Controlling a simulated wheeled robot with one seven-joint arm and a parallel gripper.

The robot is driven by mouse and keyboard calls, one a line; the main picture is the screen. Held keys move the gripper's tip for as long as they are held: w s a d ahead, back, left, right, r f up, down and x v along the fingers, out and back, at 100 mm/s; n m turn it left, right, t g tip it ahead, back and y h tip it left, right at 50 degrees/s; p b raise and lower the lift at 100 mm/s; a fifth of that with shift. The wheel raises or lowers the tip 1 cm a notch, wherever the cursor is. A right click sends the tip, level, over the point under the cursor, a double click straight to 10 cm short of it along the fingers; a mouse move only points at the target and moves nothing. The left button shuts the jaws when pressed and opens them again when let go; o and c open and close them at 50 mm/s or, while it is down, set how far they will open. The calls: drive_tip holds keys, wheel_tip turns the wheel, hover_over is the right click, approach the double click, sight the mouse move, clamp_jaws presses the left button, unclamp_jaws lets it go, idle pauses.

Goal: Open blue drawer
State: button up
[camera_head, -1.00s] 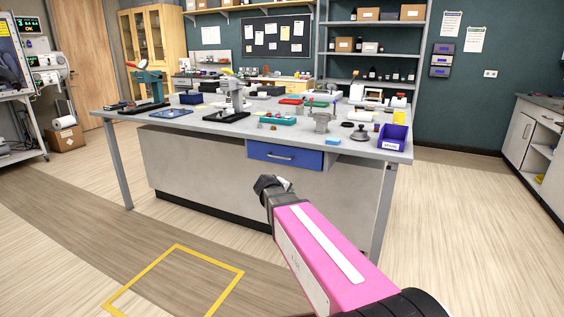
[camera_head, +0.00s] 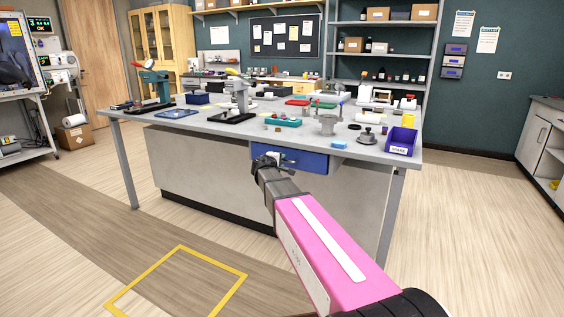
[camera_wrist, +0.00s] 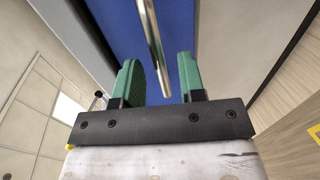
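The blue drawer (camera_head: 310,160) is under the right part of the workbench top, and its front looks flush with the bench. In the wrist view the drawer front (camera_wrist: 188,22) fills the upper middle, with its silver bar handle (camera_wrist: 151,42) running across it. My gripper (camera_head: 268,162) is in front of the drawer's left part and hides part of the handle. In the wrist view its two green fingers (camera_wrist: 162,82) are apart, and the handle's near end lies in line with the gap between them. Nothing is gripped. Contact with the handle cannot be told.
The workbench top (camera_head: 215,128) holds several tools and parts, with a purple bin (camera_head: 401,141) at its right corner. A bench leg (camera_head: 391,215) stands right of the drawer. The floor in front is clear, with a yellow outline (camera_head: 180,285).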

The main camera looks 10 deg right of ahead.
drive_tip(key=shift+x, duration=1.05)
clamp_jaws()
drive_tip(key=shift+s, duration=0.15)
